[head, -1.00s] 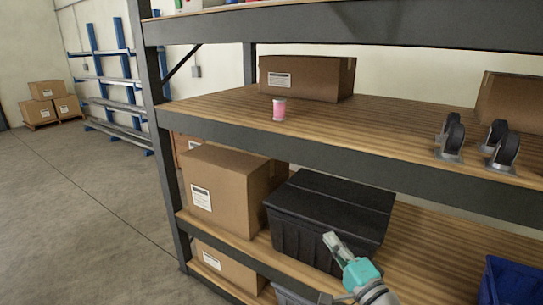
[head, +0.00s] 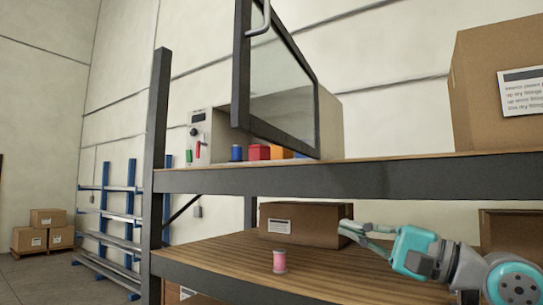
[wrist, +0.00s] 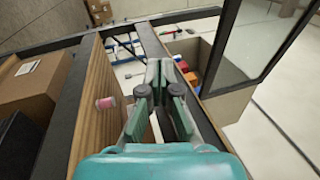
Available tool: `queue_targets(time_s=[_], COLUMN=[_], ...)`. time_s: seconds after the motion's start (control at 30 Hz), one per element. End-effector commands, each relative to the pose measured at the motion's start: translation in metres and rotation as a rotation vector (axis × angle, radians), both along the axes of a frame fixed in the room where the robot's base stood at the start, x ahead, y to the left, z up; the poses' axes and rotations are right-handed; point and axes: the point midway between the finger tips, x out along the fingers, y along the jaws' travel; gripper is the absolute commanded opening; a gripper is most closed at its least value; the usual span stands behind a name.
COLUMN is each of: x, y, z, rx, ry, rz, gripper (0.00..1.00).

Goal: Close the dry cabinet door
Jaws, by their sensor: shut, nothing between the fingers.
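The dry cabinet (head: 331,128) is a beige box on the top shelf, with a control panel (head: 198,138) on its left. Its dark-framed glass door (head: 285,95) stands open, swung out toward me, with a grey bar handle (head: 260,18) near the top, partly cut off by the picture edge. The open door also shows on the right in the wrist view (wrist: 258,40). My gripper (head: 345,232) is shut and empty, in front of the middle shelf, below and to the right of the door, touching nothing that I can see.
The top shelf edge (head: 400,178) runs between my gripper and the cabinet. Small coloured items (head: 258,152) sit inside the cabinet. A pink spool (head: 279,261) and a cardboard box (head: 300,224) are on the middle shelf. A large box (head: 500,80) stands right on the top shelf.

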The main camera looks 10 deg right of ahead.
Motion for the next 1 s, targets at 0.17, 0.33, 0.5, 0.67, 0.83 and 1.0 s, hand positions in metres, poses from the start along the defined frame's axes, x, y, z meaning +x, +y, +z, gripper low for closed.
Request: queue_targets(time_s=[0.17, 0.33, 0.5, 0.67, 0.83, 1.0], x=[-0.036, -0.076, -0.109, -0.126, -0.126, -0.115], y=[0.010, 0.024, 0.036, 0.042, 0.048, 0.065], z=[0.064, 0.111, 0.143, 0.155, 0.157, 0.157], rx=[-0.061, -0.134, -0.200, -0.234, -0.241, -0.241], ry=[0.017, 0.053, 0.090, 0.114, 0.119, 0.119], rz=[0.078, 0.137, 0.169, 0.180, 0.185, 0.188], gripper=[0.00, 0.00, 0.00, 0.00, 0.00, 0.00])
